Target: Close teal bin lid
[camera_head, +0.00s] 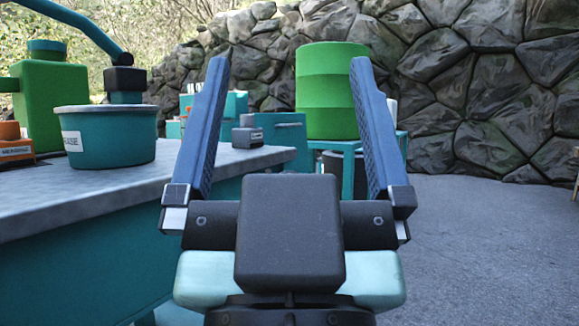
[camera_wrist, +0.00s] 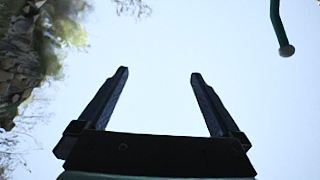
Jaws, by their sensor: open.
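My gripper (camera_head: 290,64) is raised in front of the head camera, its two blue fingers spread wide with nothing between them. In the wrist view my gripper (camera_wrist: 159,74) is also open and empty, pointing at the sky. A teal box (camera_head: 277,130) with a small dark handle-like bar stands behind the fingers, partly hidden by the left one. I cannot tell whether it is the teal bin or how any lid stands. A round teal tub (camera_head: 115,138) with a partly visible label ending in "EASE" sits on the workbench at left. My gripper touches neither.
The grey-topped workbench (camera_head: 60,197) fills the left side. A green canister (camera_head: 50,105) and an orange item (camera_head: 14,146) stand on it. A green drum (camera_head: 328,92) rests on a teal stand (camera_head: 348,172). A stone wall (camera_head: 480,80) closes the back; the right floor is clear.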

